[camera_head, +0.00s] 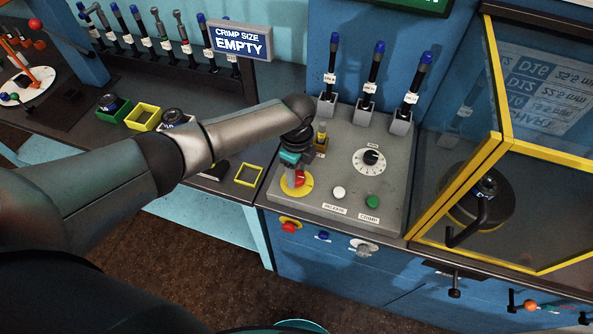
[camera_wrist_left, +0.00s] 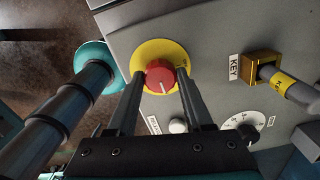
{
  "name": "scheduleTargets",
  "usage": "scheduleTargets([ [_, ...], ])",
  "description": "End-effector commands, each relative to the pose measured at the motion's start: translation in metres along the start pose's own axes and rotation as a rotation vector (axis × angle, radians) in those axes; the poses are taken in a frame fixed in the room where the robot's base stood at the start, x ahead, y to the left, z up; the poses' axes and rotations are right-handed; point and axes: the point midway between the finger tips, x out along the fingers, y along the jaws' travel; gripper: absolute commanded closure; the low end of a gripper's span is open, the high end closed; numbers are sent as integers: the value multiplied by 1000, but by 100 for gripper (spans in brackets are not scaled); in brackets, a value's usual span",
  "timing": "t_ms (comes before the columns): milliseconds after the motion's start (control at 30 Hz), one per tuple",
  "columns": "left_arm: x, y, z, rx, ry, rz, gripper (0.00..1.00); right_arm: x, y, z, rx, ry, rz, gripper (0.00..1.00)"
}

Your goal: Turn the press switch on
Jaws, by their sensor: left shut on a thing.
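The press switch is a red rotary knob (camera_head: 299,178) on a yellow round plate (camera_head: 291,187), at the near left corner of the grey sloped control panel (camera_head: 330,222). In the left wrist view the red knob (camera_wrist_left: 160,76) shows a short white line toward the bottom of the picture, with the yellow plate (camera_wrist_left: 146,49) around it. My left gripper (camera_head: 296,172) reaches down over the knob. Its two fingers (camera_wrist_left: 160,82) stand either side of the knob, shut on it. My right gripper is not in view.
A white button (camera_head: 339,193), a green button (camera_head: 372,201), a dial (camera_head: 370,161) and a key switch (camera_head: 321,139) share the panel. Levers with blue tips (camera_head: 376,62) rise behind. A yellow-framed guard (camera_head: 459,185) stands right. A sign (camera_head: 240,41) reads "CRIMP SIZE EMPTY".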

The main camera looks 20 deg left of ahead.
Motion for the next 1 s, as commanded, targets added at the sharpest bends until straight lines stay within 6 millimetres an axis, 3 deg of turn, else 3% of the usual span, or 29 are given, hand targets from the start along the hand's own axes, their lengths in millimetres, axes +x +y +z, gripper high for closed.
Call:
scheduleTargets([
  [633,-2,-2,-2,54,4,-4,100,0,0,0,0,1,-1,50],
  [667,-2,-2,-2,54,4,-4,47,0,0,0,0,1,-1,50],
  [900,-1,-1,-1,51,3,-2,20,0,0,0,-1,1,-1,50],
  [1000,0,0,-1,51,2,-1,19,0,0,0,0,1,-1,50],
])
